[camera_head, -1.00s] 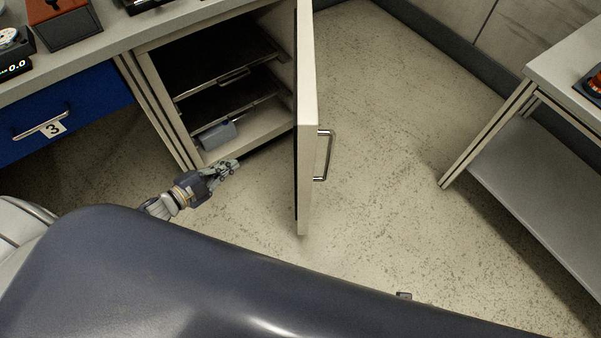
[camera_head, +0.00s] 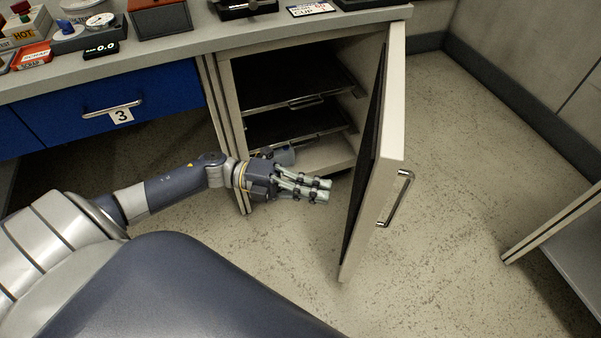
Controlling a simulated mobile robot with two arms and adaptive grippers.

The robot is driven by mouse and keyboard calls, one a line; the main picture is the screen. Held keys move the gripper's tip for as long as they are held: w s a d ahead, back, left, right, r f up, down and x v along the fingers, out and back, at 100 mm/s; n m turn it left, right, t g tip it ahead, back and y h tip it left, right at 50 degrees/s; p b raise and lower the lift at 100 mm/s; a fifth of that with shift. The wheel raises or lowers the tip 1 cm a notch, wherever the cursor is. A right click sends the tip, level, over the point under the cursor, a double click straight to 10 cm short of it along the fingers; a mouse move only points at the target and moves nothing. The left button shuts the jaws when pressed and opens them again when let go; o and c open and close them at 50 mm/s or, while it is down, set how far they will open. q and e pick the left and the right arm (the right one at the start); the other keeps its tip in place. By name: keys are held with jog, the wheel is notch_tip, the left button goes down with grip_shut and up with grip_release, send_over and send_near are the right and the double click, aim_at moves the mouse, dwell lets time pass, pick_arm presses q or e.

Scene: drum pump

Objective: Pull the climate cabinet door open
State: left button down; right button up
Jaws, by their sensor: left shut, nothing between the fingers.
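The climate cabinet (camera_head: 228,110) stands under the bench, and its cream door (camera_head: 376,190) is swung wide open on the right. The door's metal handle (camera_head: 400,198) is on its outer face. My left gripper (camera_head: 328,190) is shut and empty, in front of the cabinet opening, on the inner side of the door. Its fingertips point right toward the door, with a gap between them in the picture. Inside the cabinet are dark shelves (camera_head: 290,80) and a grey cylindrical object (camera_head: 285,155), partly hidden by my left gripper. My right gripper is not in view.
A blue drawer (camera_head: 60,115) marked 3 is left of the cabinet. The bench top (camera_head: 200,40) holds a scale, boxes and trays. Another table (camera_head: 575,235) stands at the right. The floor (camera_head: 440,150) between the door and that table is clear.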

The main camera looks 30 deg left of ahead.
aim_at(366, 200)
pick_arm(q)
jog(key=x, duration=0.7)
jog(key=shift+f, duration=0.1)
jog(key=shift+d, duration=0.1)
